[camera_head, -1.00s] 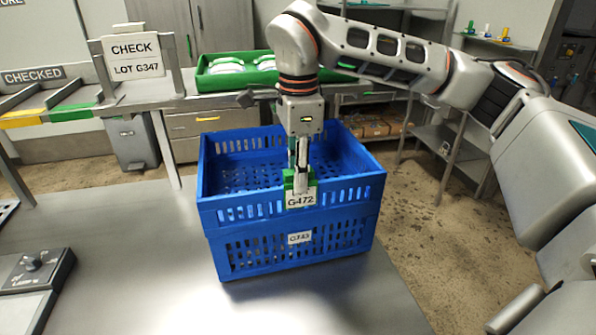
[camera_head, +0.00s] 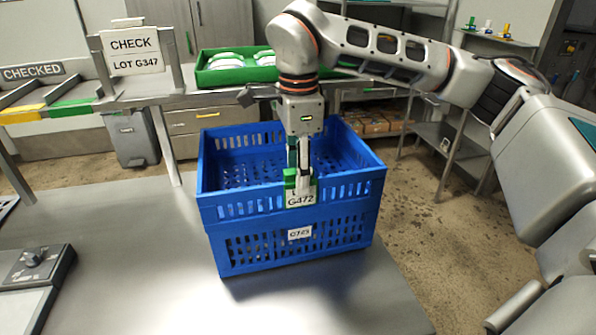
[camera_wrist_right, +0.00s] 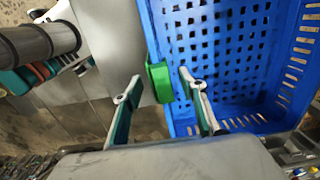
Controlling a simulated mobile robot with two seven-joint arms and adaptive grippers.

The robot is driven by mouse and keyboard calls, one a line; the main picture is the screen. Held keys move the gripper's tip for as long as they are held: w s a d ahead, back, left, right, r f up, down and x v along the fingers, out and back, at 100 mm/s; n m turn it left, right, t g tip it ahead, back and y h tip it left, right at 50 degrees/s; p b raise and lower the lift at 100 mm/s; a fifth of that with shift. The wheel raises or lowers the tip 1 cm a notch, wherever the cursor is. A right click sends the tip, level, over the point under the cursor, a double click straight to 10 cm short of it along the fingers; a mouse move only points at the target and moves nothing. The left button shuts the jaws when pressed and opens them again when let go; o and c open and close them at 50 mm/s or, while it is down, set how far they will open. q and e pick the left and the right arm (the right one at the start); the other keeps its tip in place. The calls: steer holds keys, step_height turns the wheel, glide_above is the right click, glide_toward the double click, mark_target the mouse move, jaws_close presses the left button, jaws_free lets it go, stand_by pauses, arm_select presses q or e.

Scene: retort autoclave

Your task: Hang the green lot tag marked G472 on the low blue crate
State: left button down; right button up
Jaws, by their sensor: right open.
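The blue crate (camera_head: 228,248) stands on the steel table, with a label on its front that I cannot read for certain. The green lot tag (camera_head: 300,197), its white face reading G472, hangs on the crate's front rim near the middle. My right gripper (camera_head: 299,172) is over this rim, pointing down, with its fingers apart. In the right wrist view, the tag's green clip (camera_wrist_right: 159,82) sits at the edge of the crate (camera_wrist_right: 222,50), between the open fingers with gaps beside it. My left gripper is not in view.
A back bench holds a green tray (camera_head: 215,78) with white packs. A sign (camera_head: 131,52) reads CHECK LOT G347, beside sloped lanes marked CHECKED. A dark control box (camera_head: 38,272) is at the table's left edge. The table left of the crate is clear.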

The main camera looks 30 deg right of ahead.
step_height(320, 180, up, 12)
steer(key=shift+s, duration=0.15)
stand_by(0.4)
stand_by(0.4)
